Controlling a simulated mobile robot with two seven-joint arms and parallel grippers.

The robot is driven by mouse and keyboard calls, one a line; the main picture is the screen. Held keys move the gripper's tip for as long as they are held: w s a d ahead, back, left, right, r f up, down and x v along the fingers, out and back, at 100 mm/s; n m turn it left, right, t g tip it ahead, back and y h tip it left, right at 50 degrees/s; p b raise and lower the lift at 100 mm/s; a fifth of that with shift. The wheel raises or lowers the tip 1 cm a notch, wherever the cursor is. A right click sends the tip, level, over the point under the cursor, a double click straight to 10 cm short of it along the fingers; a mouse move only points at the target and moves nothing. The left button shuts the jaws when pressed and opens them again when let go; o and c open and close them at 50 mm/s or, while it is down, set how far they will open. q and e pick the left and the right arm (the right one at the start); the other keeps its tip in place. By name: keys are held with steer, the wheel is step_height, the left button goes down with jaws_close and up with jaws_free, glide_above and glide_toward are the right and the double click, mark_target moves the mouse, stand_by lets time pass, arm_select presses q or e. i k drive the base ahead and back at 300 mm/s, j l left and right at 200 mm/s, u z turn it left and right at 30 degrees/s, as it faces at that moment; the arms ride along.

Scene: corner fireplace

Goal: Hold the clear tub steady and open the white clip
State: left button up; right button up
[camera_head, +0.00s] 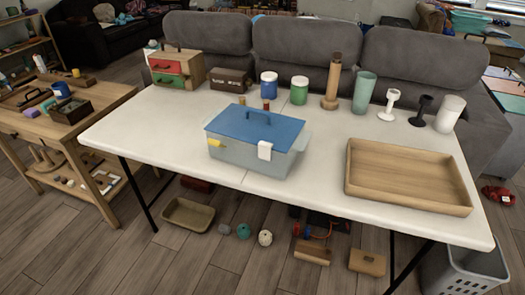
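The clear tub (236,163) stands upright on the white table, a little left of its middle. It has a blue lid (252,126) with a blue handle on top. The white clip (265,150) sits on the tub's front side toward the right, just below the lid edge. A yellow clip (216,143) sits on the front side toward the left. I cannot tell from this view whether the white clip is fastened. Neither of my grippers shows in the head view.
A wooden tray (408,205) lies on the white table (130,138) to the tub's right. Along the back stand a drawer box (176,67), a blue jar (268,86), a green jar (299,91), a wooden grinder (332,82) and several cups. The table is clear left of the tub.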

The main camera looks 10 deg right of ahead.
mark_target(264, 149)
steer(key=i+j, duration=0.25)
steer(key=j, duration=0.15)
steer(key=i+j, duration=0.55)
steer(key=j, duration=0.2)
steer(key=i+j+z, duration=0.1)
steer(key=z, duration=0.35)
steer(key=j+z, duration=0.2)
steer(key=z, duration=0.7)
steer(key=i+j, duration=0.05)
